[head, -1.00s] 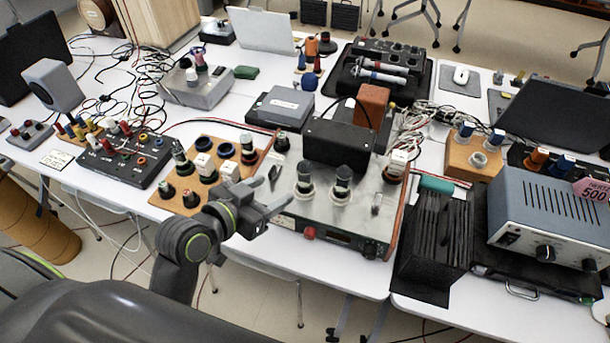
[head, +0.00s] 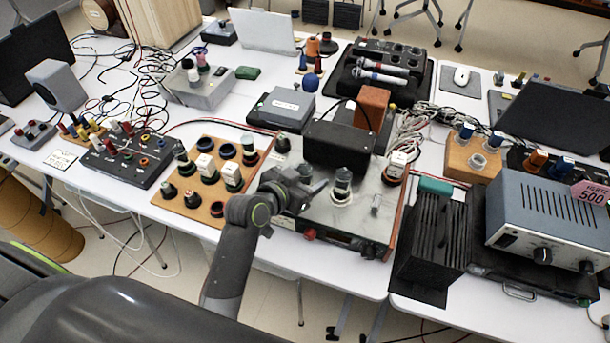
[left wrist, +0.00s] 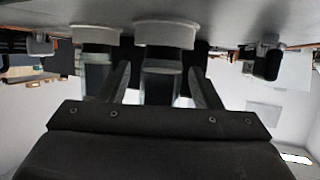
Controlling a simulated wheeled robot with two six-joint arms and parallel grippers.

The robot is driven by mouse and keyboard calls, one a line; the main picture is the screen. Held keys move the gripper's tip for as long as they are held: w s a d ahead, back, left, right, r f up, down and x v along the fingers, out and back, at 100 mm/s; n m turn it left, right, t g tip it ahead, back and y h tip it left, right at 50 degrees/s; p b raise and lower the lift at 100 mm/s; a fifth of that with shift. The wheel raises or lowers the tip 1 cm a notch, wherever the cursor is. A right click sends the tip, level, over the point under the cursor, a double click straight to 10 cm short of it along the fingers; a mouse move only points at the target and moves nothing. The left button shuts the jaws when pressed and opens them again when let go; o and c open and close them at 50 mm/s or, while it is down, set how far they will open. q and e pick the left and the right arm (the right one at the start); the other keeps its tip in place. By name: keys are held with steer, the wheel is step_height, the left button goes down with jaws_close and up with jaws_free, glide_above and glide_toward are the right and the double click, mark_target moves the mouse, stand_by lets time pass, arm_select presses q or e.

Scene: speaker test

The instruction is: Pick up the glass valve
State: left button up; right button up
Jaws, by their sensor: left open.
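A clear and dark glass valve (head: 342,183) stands upright in a pale round socket on the metal-topped amplifier chassis (head: 355,224). It also shows in the left wrist view (left wrist: 98,76), which is upside down. A second glass valve (left wrist: 160,82) with a pale socket lies between the lines of my left fingers in that view; in the head view my gripper hides most of it. My left gripper (head: 307,187) is open, low over the left part of the chassis. I cannot tell whether a finger touches the valve. My right gripper is not in view.
A black transformer box (head: 337,146) stands behind the valves. A wooden board (head: 213,208) with several sockets and valves lies to the left. A black finned block (head: 430,245) and a blue-grey power unit (head: 545,215) stand to the right.

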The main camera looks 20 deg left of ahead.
arm_select(q)
steer(key=shift+w+d+f, duration=0.2)
steer(key=shift+w+f, duration=0.05)
steer(key=shift+w, duration=0.35)
steer(key=c, duration=1.1)
